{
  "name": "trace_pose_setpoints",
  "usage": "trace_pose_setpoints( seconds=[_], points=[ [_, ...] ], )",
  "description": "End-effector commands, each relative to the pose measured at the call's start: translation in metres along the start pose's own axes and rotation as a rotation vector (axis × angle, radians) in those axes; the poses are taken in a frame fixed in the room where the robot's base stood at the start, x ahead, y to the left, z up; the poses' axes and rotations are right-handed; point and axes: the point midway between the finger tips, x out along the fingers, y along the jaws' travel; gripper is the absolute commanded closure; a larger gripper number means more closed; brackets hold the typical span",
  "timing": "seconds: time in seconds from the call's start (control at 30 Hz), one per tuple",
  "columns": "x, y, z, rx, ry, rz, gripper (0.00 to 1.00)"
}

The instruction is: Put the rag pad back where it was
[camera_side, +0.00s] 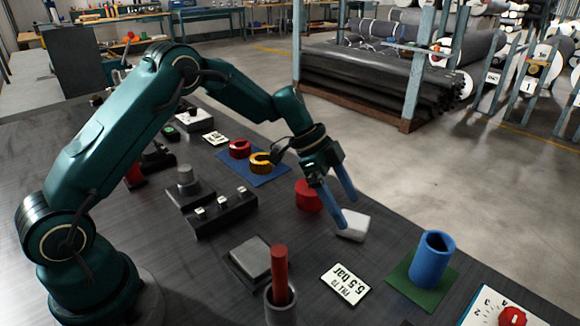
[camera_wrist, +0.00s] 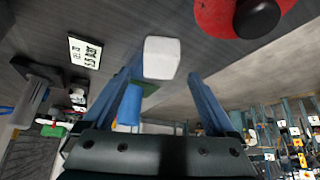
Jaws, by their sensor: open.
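The rag pad, a small white block with rounded edges (camera_side: 354,226), lies on the dark bench near its far edge. It also shows in the wrist view (camera_wrist: 161,58), beyond my fingertips and nearer the left finger. My gripper (camera_side: 344,208) is open and empty, its blue fingers pointing down beside the pad in the side view. In the wrist view the fingers (camera_wrist: 164,76) are wide apart. I cannot tell whether a fingertip touches the pad. No marked place for the pad is clearly visible.
A red round object (camera_side: 308,195) with a black knob stands close to my gripper. A blue cup (camera_side: 431,262) stands on a green mat (camera_side: 405,285) to the right. A lettered card (camera_side: 345,285) and a grey cup holding a red rod (camera_side: 280,275) are nearer.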

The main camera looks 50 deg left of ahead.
Motion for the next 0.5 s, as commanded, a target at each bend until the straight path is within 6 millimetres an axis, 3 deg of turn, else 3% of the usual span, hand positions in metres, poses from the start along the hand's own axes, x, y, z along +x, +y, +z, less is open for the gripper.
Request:
trace_pose_setpoints(
  seconds=[0.2,0.5],
  points=[
    [-0.049,-0.001,0.0,0.0,0.0,-0.006,0.08],
    [-0.085,0.0,0.0,-0.001,-0.001,-0.001,0.08]
  ],
)
